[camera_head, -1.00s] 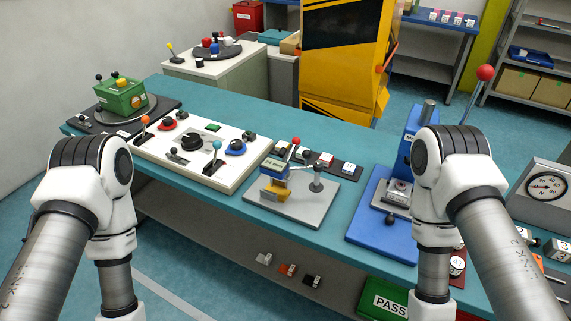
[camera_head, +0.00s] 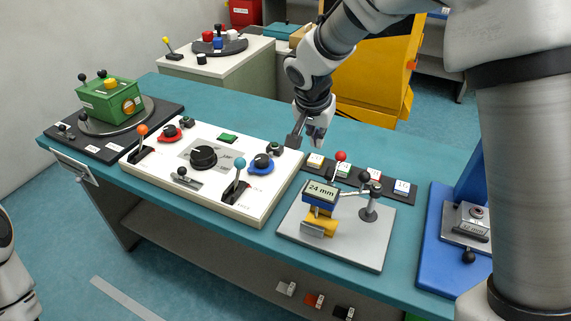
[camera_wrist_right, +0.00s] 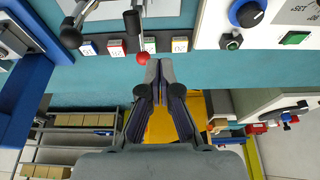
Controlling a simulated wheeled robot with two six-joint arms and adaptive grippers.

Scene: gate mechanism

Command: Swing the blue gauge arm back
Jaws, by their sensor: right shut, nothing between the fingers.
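The blue gauge arm (camera_head: 320,192), with a "24 mm" display, is on a grey plate (camera_head: 345,252). It extends left from a grey post (camera_head: 369,207) and sits over a yellow block (camera_head: 318,224). A lever with a red ball knob (camera_head: 341,156) rises at its back. My right gripper (camera_head: 304,138) is shut and empty, above the table behind and left of the gauge arm. In the right wrist view the fingertips (camera_wrist_right: 159,64) are close to the red ball (camera_wrist_right: 143,57); whether they touch cannot be told. My left gripper is out of view.
A white control panel (camera_head: 257,205) with knobs and levers lies left of the gauge plate. A dark strip with several labelled blocks (camera_head: 374,173) lies behind it. A blue press base (camera_head: 440,262) stands to the right, partly hidden by my right arm.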

